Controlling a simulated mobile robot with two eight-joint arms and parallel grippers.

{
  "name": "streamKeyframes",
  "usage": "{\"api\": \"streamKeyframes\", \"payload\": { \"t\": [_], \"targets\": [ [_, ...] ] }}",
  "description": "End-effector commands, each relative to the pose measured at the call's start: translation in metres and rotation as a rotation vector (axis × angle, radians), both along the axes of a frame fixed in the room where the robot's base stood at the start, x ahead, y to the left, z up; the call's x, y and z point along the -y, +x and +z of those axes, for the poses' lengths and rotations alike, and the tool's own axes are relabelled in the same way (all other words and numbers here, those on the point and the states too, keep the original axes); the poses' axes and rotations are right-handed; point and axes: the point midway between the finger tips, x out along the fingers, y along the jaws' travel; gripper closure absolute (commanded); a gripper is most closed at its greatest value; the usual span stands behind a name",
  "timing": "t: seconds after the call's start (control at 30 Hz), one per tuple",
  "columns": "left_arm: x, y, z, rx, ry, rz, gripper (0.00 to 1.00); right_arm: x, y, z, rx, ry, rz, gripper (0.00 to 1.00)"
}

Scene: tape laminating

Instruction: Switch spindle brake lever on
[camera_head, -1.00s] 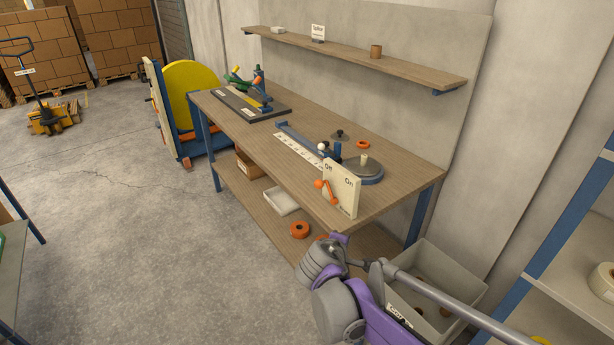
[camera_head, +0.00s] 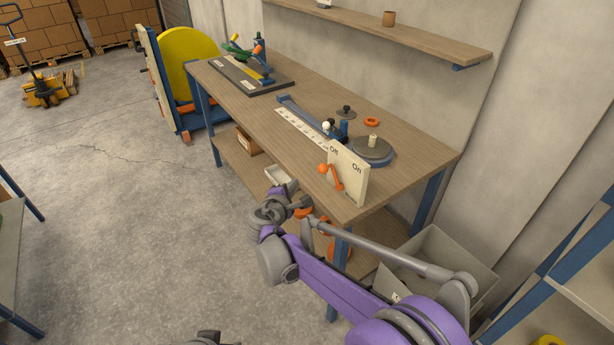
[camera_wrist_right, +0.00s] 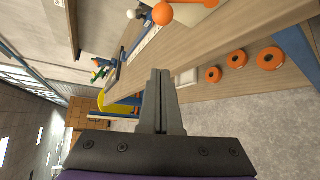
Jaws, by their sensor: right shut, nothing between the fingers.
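The spindle brake lever (camera_head: 335,178) has an orange ball knob and sits on the front of a cream panel (camera_head: 351,184) at the near end of the bench. The panel reads "Off" at left and "On" at right. The lever tilts up to the left, its knob on the Off side. The knob also shows large at the top of the right wrist view (camera_wrist_right: 162,13). My right gripper (camera_wrist_right: 160,74) is shut and empty, apart from the knob. In the head view it is below and left of the lever, its fingertips hard to make out. My left gripper is not identifiable.
The wooden bench (camera_head: 225,110) carries a ruled blue rail, a round grey spindle plate (camera_head: 371,152) behind the panel and a fixture at the far end. Orange rolls (camera_wrist_right: 271,58) lie on the lower shelf. A grey bin (camera_head: 440,262) stands right.

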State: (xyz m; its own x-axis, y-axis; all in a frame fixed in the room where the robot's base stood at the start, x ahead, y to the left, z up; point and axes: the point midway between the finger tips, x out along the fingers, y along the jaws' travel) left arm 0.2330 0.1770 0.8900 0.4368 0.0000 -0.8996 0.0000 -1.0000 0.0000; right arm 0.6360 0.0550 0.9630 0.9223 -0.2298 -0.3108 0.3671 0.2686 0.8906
Motion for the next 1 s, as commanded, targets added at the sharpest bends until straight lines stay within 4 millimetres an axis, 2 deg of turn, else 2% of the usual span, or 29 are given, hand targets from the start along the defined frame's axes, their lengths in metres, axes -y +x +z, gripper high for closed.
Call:
{"api": "streamKeyframes", "payload": {
  "t": [0.57,0.8,1.0],
  "targets": [
    [0.000,0.003,0.011,0.005,0.000,0.000,0.50,0.024,0.092,-0.030,0.000,0.000,-0.002,1.00],
    [0.000,0.004,0.016,0.007,0.000,0.000,0.50,0.048,0.076,-0.016,0.000,0.002,-0.002,1.00],
    [0.000,0.004,0.017,0.008,0.000,0.000,0.50,0.055,0.072,-0.013,0.000,0.002,-0.001,1.00]
  ]
}}
